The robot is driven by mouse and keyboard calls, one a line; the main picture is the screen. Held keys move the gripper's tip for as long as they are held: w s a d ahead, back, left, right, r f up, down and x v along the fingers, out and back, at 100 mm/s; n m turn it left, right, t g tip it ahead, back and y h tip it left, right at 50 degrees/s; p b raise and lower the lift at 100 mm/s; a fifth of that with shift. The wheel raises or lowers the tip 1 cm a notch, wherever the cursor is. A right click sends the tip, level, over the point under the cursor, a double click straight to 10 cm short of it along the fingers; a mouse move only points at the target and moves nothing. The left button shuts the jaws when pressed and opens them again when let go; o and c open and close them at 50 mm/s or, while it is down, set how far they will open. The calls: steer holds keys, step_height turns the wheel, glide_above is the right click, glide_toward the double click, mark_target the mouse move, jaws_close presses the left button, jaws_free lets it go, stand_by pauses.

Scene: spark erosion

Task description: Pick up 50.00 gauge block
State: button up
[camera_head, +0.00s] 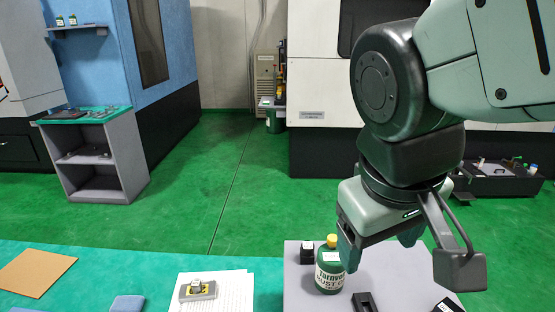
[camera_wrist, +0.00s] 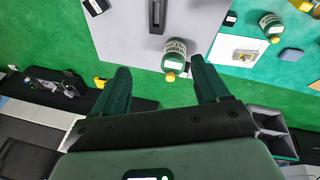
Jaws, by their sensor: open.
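No marking reading 50.00 is legible, so I cannot tell which piece is the gauge block. A small metallic piece (camera_head: 196,283) sits on a grey and yellow block (camera_head: 204,293) on the paper in the head view; this group also shows in the wrist view (camera_wrist: 243,55). A small black box with a white top (camera_head: 307,254) stands at the tray's far left corner. A black box with a white label (camera_head: 448,306) is at the tray's right. My gripper (camera_head: 380,246) is open and empty above the grey tray (camera_head: 300,293); both fingers show in the wrist view (camera_wrist: 160,70).
A green bottle with a yellow cap (camera_head: 329,270) stands on the tray close to my fingers. A black slotted holder (camera_head: 364,302) is beside it. White paper (camera_head: 236,290), a blue-grey pad (camera_head: 127,304) and a brown sheet (camera_head: 35,272) lie on the green table (camera_head: 120,268).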

steer(key=w+a+f+n+t+h, duration=0.5)
steer(key=w+a+f+n+h, duration=0.7)
steer(key=n, duration=0.7)
steer(key=s+a+f+n+t+y, duration=0.2)
steer(key=s+a+f+n+t, duration=0.1)
steer(key=f, duration=0.6)
steer(key=s+a+f+n+t+y, duration=0.2)
steer(key=a+f+n+t+y, duration=0.1)
steer(key=f, duration=0.5)
steer(key=s+a+f+n+t+y, duration=0.2)
steer(key=s+f+n, duration=0.1)
steer(key=f, duration=0.6)
steer(key=shift+s+a+f+t+y, duration=0.3)
steer(key=shift+s+a+f+t, duration=0.05)
steer(key=shift+a+t, duration=0.05)
steer(key=shift+x, duration=3.75)
steer(key=c, duration=1.4)
